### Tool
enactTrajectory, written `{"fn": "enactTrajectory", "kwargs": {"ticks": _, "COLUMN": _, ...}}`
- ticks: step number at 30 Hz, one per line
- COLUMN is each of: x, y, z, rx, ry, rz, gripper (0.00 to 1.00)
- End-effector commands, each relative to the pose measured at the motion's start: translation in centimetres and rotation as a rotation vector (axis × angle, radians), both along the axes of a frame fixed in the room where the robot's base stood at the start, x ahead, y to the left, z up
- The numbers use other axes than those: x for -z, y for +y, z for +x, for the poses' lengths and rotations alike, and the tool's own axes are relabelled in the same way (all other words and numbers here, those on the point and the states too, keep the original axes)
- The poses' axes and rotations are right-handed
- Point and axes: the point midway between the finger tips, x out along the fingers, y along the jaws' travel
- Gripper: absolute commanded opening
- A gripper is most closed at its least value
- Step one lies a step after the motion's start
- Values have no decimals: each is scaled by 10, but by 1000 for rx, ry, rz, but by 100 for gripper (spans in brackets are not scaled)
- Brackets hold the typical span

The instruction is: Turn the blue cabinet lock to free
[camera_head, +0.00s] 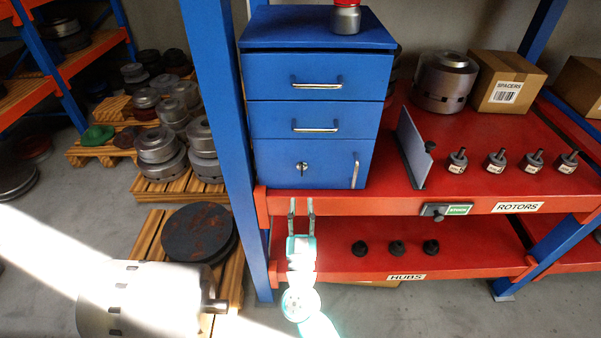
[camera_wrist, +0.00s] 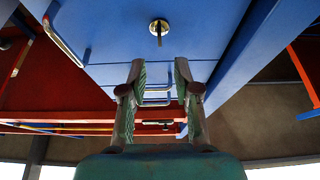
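The blue cabinet (camera_head: 270,150) stands on the upper red shelf, with two drawers above a lower door. Its lock (camera_head: 301,167) is a small round metal piece on the door's left half. My gripper (camera_head: 301,203) is below the lock, in front of the shelf edge, fingers pointing up. In the wrist view my gripper (camera_wrist: 158,65) is open and empty; the lock is beyond the fingertips, apart from them.
The door's upright handle (camera_head: 355,170) is right of the lock. A blue rack post (camera_head: 222,130) stands close on the left. The red shelf edge (camera_head: 380,203) runs under the cabinet. A grey plate (camera_head: 411,148) and several small rotors (camera_head: 497,160) stand to the right. A red-capped jar (camera_head: 346,18) is on top.

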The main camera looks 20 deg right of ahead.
Motion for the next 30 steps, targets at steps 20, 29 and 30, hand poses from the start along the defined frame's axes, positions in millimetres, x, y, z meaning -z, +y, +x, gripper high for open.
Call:
{"fn": "enactTrajectory", "kwargs": {"ticks": 20, "x": -35, "y": -27, "z": 80, "rx": -1, "ry": 0, "rz": 1, "gripper": 31}}
{"fn": "enactTrajectory", "kwargs": {"ticks": 29, "x": -36, "y": -27, "z": 82, "rx": -1, "ry": 0, "rz": 1, "gripper": 31}}
{"fn": "enactTrajectory", "kwargs": {"ticks": 30, "x": -36, "y": -27, "z": 82, "rx": -1, "ry": 0, "rz": 1, "gripper": 24}}
